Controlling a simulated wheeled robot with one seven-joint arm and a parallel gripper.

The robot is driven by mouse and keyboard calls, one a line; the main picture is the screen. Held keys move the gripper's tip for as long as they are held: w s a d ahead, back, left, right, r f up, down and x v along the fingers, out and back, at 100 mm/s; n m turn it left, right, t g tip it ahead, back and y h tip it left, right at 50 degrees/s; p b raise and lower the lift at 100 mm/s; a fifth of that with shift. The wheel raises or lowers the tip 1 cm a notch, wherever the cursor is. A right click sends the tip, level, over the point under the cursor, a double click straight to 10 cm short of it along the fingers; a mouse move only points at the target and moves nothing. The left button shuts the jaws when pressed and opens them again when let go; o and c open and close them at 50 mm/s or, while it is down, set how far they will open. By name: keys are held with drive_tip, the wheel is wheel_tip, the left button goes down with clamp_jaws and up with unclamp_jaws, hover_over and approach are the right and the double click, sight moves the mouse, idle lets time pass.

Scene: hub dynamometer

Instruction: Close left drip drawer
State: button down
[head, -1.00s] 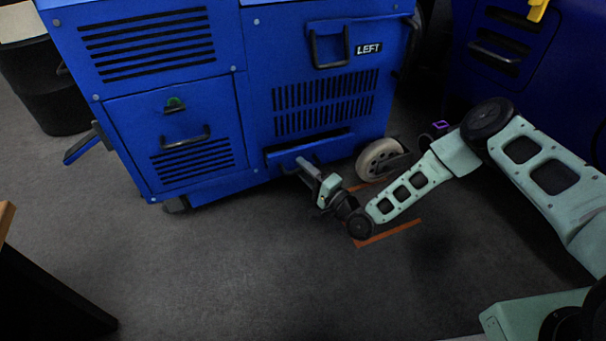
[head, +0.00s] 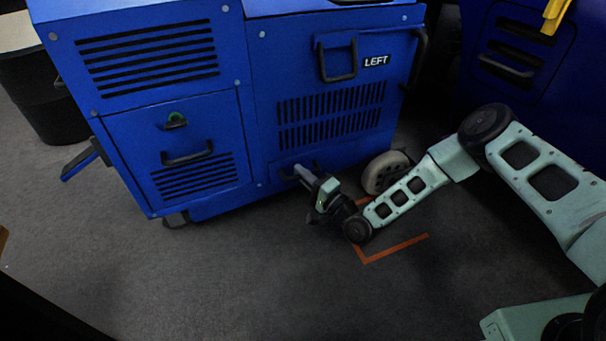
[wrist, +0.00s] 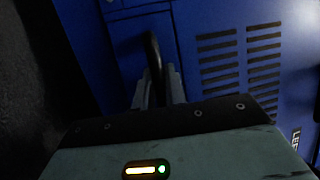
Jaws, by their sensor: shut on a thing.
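The left drip drawer (head: 335,162) is a low blue front at the bottom of the blue machine marked LEFT. It looks flush or nearly flush with the panel, and no dark gap shows above it. My gripper (head: 304,175) is at the drawer's left part, closed on its handle. In the wrist view, the dark bar handle (wrist: 154,62) runs between the two grey fingers of my gripper (wrist: 158,88). The drawer front (wrist: 128,38) shows behind it. The gripper partly hides the handle in the head view.
A caster wheel (head: 386,172) stands right of the drawer, close to my forearm. Orange floor tape (head: 392,249) lies below my arm. Another dark blue machine (head: 500,60) stands at the right. The floor in front is clear.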

drive_tip(key=shift+w, duration=0.35)
drive_tip(key=c, duration=1.5)
unclamp_jaws()
drive_tip(key=shift+a, duration=0.1)
drive_tip(key=shift+o, duration=0.2)
drive_tip(key=p+v, duration=0.7)
drive_tip(key=v, duration=1)
drive_tip(key=shift+s+p, duration=0.2)
drive_tip(key=shift+p, duration=0.15)
drive_tip(key=shift+f, duration=0.1)
